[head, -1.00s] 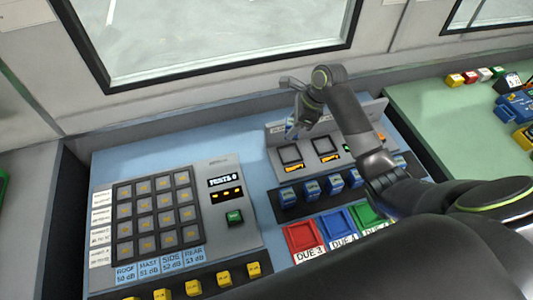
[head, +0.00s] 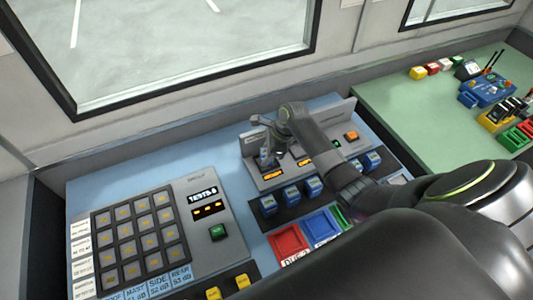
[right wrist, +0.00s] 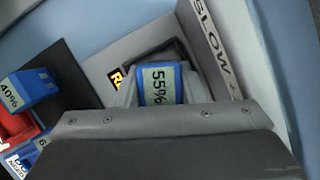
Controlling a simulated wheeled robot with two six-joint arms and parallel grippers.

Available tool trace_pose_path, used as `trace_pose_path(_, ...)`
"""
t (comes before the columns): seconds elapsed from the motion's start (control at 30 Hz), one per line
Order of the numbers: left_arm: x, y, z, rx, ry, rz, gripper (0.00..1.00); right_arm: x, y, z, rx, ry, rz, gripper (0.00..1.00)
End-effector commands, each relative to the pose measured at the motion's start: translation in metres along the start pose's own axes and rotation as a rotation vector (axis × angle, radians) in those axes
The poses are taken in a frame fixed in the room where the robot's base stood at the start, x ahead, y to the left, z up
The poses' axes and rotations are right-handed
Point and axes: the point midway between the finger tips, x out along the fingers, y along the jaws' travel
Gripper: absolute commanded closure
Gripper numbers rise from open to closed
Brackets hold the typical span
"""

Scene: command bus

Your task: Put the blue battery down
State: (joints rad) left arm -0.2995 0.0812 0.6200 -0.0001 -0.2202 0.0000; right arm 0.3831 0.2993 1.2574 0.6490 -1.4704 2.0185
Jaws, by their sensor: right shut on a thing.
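My right gripper (head: 268,158) is at the left bay of the grey charger (head: 252,142). It is shut on the blue battery, whose top shows a pale label reading 55% in the right wrist view (right wrist: 158,84). The battery is at the dark square recess beside the word SLOW (right wrist: 214,48). I cannot tell whether it is fully seated. The gripper hides most of the battery in the head view. My left gripper is not in view.
Several other blue batteries (head: 291,196) stand in a dark rack in front of the charger. Red (head: 289,241) and blue (head: 320,227) trays lie nearer, with a green one partly hidden by my arm. A keypad panel (head: 138,232) is at left.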

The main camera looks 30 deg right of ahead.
Motion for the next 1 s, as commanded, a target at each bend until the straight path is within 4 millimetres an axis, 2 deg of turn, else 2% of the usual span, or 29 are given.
trace_pose_path(0.13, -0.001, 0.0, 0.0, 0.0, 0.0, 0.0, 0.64, 0.002, 0.0, -0.001, 0.0, 0.0, 0.0, 0.91)
trace_pose_path(0.17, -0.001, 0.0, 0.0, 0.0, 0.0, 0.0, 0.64, 0.002, 0.0, -0.001, 0.0, 0.0, 0.0, 0.61)
trace_pose_path(0.3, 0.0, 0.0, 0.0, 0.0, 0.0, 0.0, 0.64, 0.002, 0.0, -0.001, 0.0, 0.0, 0.0, 0.43)
trace_pose_path(0.67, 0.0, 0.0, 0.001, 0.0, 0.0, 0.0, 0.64, -0.001, 0.0, 0.0, -0.001, 0.0, -0.001, 0.42)
trace_pose_path(0.87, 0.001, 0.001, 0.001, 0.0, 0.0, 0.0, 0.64, -0.026, -0.001, -0.001, -0.002, 0.001, -0.004, 0.42)
trace_pose_path(1.0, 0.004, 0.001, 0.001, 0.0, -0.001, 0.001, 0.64, -0.056, -0.002, -0.002, -0.003, 0.003, -0.006, 0.42)
